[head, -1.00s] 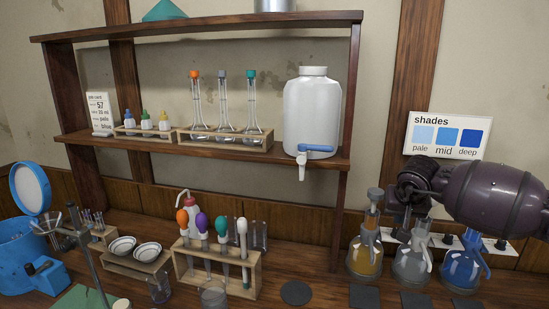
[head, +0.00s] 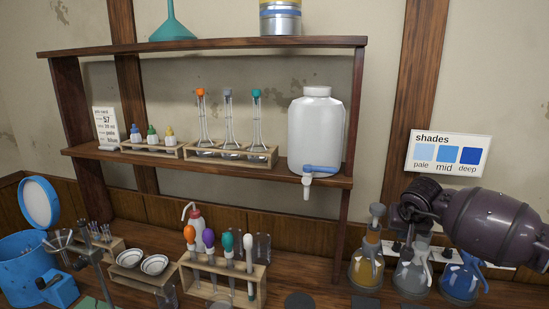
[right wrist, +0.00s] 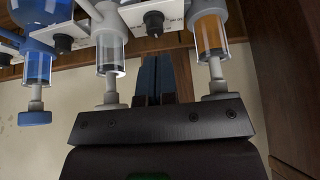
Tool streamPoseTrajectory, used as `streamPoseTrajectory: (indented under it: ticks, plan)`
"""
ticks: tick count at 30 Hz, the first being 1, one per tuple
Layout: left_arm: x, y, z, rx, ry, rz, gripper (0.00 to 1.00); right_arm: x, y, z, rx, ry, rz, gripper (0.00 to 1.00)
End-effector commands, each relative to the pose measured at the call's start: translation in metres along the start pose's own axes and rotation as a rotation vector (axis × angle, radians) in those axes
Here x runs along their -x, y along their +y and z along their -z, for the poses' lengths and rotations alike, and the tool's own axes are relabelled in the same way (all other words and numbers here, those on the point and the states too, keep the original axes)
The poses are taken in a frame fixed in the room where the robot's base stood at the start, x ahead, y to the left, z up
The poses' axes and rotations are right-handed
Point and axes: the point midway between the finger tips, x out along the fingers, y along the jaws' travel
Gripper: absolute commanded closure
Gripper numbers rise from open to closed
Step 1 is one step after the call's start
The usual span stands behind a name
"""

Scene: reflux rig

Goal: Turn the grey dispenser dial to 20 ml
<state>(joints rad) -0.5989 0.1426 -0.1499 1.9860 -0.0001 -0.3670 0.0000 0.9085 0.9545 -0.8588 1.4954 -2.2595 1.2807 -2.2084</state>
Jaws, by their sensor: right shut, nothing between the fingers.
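The grey dispenser (head: 411,272), a flask with grey liquid and a pump top, stands between the amber dispenser (head: 366,270) and the blue one (head: 461,278). In the right wrist view, which is upside down, the grey dispenser's clear barrel (right wrist: 111,52) is left of my gripper. Black dials sit on white plates there: one dial (right wrist: 153,22) beyond my fingers, another dial (right wrist: 62,42) farther left. I cannot read their settings or tell surely which is the grey one's. My right gripper (right wrist: 153,70) is shut and empty, apart from the dials. My left gripper is not in view.
A shades sign (head: 448,153) hangs above the dispensers. A wooden shelf (head: 210,45) holds stoppered flasks and a white jug (head: 316,130) with a tap. A test-tube rack (head: 222,285) and a blue container (head: 22,270) stand on the bench to the left.

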Motion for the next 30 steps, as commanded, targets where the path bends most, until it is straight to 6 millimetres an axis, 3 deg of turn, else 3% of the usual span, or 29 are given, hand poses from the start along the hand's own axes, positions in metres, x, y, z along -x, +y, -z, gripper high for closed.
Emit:
streamPoseTrajectory:
  ticks: [15, 30]
  plan:
    - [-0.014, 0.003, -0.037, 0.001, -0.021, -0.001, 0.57, -0.05, 0.0, -0.028, 0.0, -0.002, -0.001, 1.0]
    - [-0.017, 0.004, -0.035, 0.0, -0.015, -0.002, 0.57, -0.053, 0.0, -0.03, 0.0, -0.004, -0.001, 1.0]
